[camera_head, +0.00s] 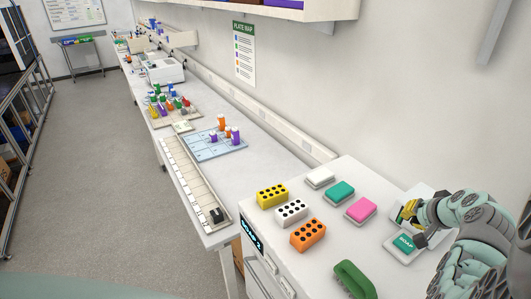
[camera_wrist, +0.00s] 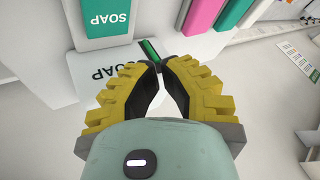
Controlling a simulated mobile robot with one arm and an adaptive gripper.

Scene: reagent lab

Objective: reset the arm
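My gripper (camera_head: 407,213) is at the right end of the bench in the head view, low over a white plate. Its yellow ribbed fingers also fill the middle of the wrist view (camera_wrist: 158,68). Just ahead of the tips in the wrist view is a white plate marked SOAP (camera_wrist: 120,68), partly hidden by the left finger. A teal block marked SOAP (camera_head: 404,242) lies on a white base beside my gripper; it also shows in the wrist view (camera_wrist: 103,14).
Pink (camera_head: 361,209) and teal (camera_head: 340,191) blocks and a white one (camera_head: 320,178) lie nearby. Yellow (camera_head: 271,195), white (camera_head: 291,211) and orange (camera_head: 308,234) hole blocks stand to the left. A green brush-like item (camera_head: 353,280) lies in front. The wall is close behind.

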